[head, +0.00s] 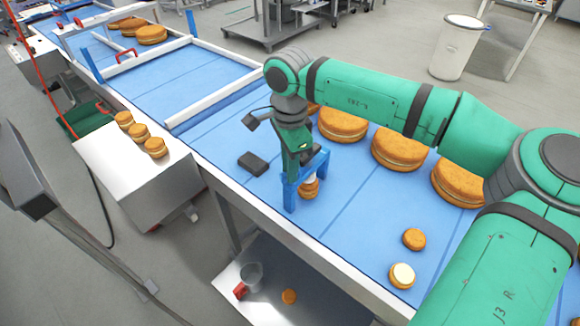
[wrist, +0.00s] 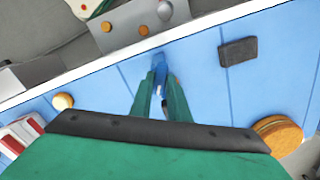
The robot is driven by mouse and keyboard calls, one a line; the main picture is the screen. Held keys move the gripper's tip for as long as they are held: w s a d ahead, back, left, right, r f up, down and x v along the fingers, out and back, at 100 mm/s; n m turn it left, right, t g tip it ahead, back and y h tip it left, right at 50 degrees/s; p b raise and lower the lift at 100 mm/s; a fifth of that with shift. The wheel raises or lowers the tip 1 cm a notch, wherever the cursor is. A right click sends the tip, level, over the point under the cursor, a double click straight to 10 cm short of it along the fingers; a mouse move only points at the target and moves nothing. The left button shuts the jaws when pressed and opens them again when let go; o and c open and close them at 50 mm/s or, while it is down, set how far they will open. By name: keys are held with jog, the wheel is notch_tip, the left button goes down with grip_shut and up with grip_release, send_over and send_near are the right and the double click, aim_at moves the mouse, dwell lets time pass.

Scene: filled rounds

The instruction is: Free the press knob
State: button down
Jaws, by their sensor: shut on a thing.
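A small blue press frame (head: 290,190) stands on the blue belt near its front edge. A white piece (head: 309,179) of it sits on a filled round (head: 309,190) between its legs. My gripper (head: 300,158) points down at the top of the press. In the wrist view my gripper's green fingers (wrist: 160,78) are close together, with a blue part of the press (wrist: 158,64) between and beyond them. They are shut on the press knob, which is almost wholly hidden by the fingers.
Large filled rounds (head: 398,149) lie behind the press. A dark block (head: 253,163) lies left of it. Two small rounds, one with a pale top (head: 402,275), lie at the front right. A steel side table (head: 130,165) carries three small rounds. The belt between press and block is clear.

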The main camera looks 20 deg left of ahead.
jog(key=n, duration=0.5)
jog(key=shift+n, duration=0.4)
dwell(0.3)
jog(key=c, duration=2)
grip_release()
notch_tip(320, 180, up, 11)
jog(key=shift+f, duration=0.1)
